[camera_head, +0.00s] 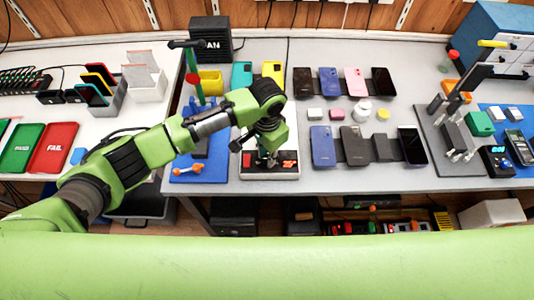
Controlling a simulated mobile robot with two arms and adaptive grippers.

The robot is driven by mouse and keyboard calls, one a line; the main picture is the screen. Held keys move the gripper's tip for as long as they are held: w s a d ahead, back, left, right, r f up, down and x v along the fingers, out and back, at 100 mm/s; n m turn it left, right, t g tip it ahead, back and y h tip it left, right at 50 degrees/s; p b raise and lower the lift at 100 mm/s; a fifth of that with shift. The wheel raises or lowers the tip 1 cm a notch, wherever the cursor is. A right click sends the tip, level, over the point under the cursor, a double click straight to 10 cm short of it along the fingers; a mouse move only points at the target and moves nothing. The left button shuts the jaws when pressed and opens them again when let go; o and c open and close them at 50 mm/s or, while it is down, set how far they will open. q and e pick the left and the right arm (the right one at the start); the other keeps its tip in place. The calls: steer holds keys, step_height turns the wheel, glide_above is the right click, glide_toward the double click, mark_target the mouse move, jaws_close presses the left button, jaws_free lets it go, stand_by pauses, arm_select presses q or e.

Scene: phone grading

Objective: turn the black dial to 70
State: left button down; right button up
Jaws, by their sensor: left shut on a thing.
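My left arm reaches in from the left, and its gripper (268,160) points down over a small control box (264,187) near the front edge of the table. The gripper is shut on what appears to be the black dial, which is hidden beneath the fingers. The box has a pale front edge and red-orange markings (290,164) to the right of the fingers. The dial's pointer and the number 70 cannot be read here. My right gripper is not in view.
Several phones, including a blue one (323,146), lie in rows right of the box. A blue mat (184,177) with an orange-handled tool lies left. A grey fixture (455,140) stands at the right. A black box (211,40) stands behind.

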arm_select(q)
steer(key=m+p, duration=0.2)
steer(key=m, duration=0.2)
steer(key=shift+r, duration=0.15)
steer(key=m+p, duration=0.1)
steer(key=m, duration=0.1)
steer(key=shift+m, duration=0.3)
steer(key=m, duration=0.2)
steer(key=shift+m, duration=0.4)
steer(key=m, duration=0.4)
steer(key=shift+m+p, duration=0.3)
steer(key=shift+p, duration=0.1)
steer(key=m, duration=0.4)
steer(key=shift+m, duration=0.4)
steer(key=c, duration=1.8)
jaws_free()
steer(key=shift+c, duration=0.2)
